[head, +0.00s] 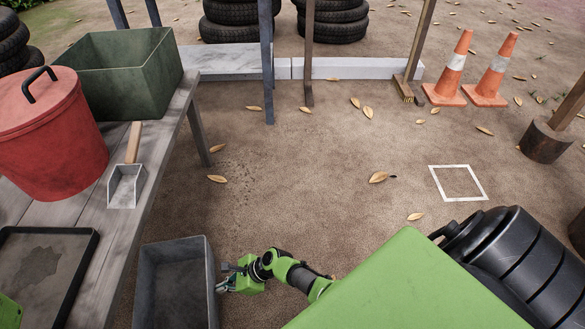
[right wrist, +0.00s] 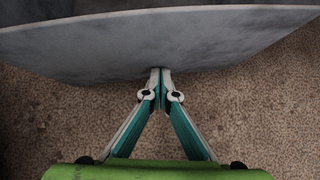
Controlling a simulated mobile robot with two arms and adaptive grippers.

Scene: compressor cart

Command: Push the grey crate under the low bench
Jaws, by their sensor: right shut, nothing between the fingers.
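The grey crate (head: 176,256) stands on the ground at the lower left of the head view, open-topped and seemingly empty. Its near end is cut off by the picture edge. The low bench (head: 92,213) of grey planks is just left of it, and the crate is alongside the bench edge. My right gripper (head: 222,284) is shut and empty at the crate's right side. In the right wrist view the closed fingertips (right wrist: 160,72) meet the crate's wall (right wrist: 170,45) or nearly so; I cannot tell whether they touch. My left gripper is not in view.
On the bench are a red bin (head: 50,140), a green crate (head: 125,75), a dustpan (head: 125,187) and a black tray (head: 90,250). A bench leg (head: 199,130) stands beyond the crate. A black tank (head: 510,260) is at right.

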